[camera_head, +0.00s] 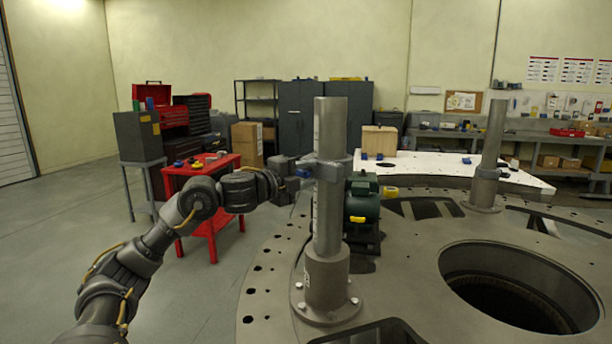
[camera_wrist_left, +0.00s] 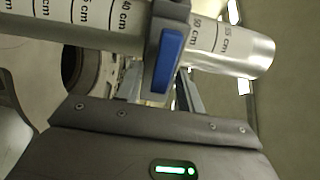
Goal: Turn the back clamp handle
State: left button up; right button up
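A grey clamp (camera_head: 328,170) rings the tall near post (camera_head: 330,125). Its blue handle (camera_head: 303,173) sticks out on the left side. In the left wrist view the clamp (camera_wrist_left: 154,30) surrounds the post (camera_wrist_left: 105,22) marked in cm, and the blue handle (camera_wrist_left: 167,60) faces the camera. My left gripper (camera_head: 298,172) is at the handle, coming from the left. In the wrist view its fingers (camera_wrist_left: 178,92) look apart, just beyond the handle's lower end; contact cannot be told. My right gripper is not in view.
A green motor (camera_head: 362,210) stands close behind the near post, with a yellow part (camera_head: 390,192) beside it. The turret plate (camera_head: 400,270) has a large round hole (camera_head: 520,290) at right. A red cart (camera_head: 205,185) stands behind my left arm. The floor at left is clear.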

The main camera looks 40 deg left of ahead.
pick_arm(q)
jog(key=shift+s+f, duration=0.15)
jog(key=s+a+b, duration=0.1)
jog(key=s+b, duration=0.8)
jog(key=s, duration=0.1)
jog(key=shift+s, duration=0.25)
dwell(0.3)
